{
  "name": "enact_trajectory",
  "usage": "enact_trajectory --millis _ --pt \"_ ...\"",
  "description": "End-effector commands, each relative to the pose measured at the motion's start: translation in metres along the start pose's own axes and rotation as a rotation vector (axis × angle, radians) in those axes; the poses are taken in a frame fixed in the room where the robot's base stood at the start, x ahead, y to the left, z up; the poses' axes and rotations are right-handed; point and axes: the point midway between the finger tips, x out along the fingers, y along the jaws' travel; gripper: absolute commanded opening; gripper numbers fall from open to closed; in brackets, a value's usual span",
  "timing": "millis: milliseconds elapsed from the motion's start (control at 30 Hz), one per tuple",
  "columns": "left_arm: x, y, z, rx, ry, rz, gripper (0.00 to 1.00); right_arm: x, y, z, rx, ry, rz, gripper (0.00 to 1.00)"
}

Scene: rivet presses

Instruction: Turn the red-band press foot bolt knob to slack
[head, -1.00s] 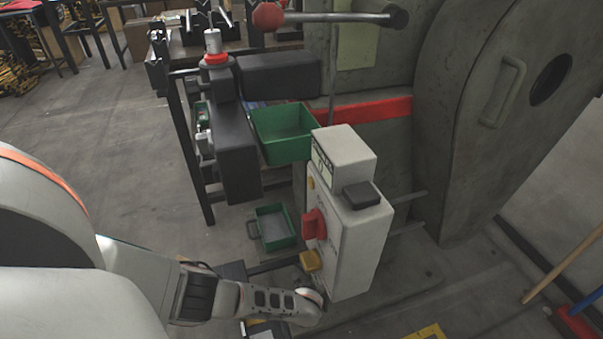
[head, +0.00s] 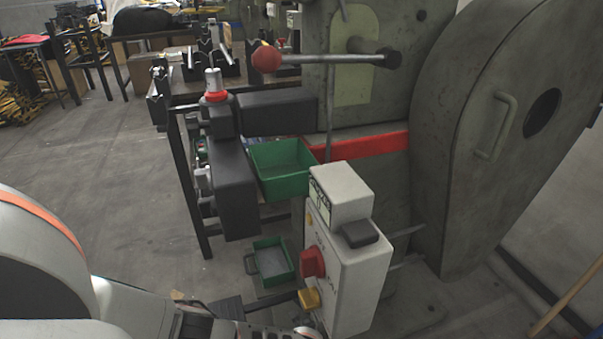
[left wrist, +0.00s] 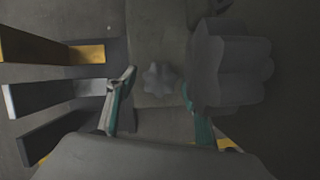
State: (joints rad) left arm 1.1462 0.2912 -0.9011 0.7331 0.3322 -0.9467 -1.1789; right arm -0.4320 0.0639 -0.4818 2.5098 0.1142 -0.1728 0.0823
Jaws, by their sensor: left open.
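The press with the red band (head: 365,144) fills the right half of the head view. In the left wrist view, a small grey star-shaped knob (left wrist: 160,78) shows against the grey surface between the fingers of my left gripper (left wrist: 157,84). The gripper is open, with one finger on each side of the knob in the picture; I cannot tell whether either touches it. A larger grey lobed shape (left wrist: 232,68) stands right of the right finger; what it is remains unclear. In the head view my left gripper is out of sight below the frame. My right gripper is not in view.
A white control box (head: 345,260) with a red switch (head: 313,263) stands before the press. Green bins (head: 283,185) sit beside it. In the left wrist view, dark bars (left wrist: 45,97) with yellow and white ends lie at the left. Open floor (head: 100,160) lies left.

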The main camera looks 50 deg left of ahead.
Motion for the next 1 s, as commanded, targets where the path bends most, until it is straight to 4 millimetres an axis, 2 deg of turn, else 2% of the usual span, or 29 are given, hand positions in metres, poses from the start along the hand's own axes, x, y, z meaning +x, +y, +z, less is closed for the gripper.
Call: enact_trajectory --millis 367,800,1000 --pt "-0.031 0.000 0.000 0.000 0.000 -0.003 0.52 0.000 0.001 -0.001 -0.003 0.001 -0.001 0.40" --pt "-0.089 0.000 -0.001 -0.001 0.002 -0.004 0.52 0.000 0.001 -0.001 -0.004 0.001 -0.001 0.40" --pt "-0.110 0.000 -0.001 -0.001 0.002 -0.002 0.52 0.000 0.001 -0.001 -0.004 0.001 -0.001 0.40"
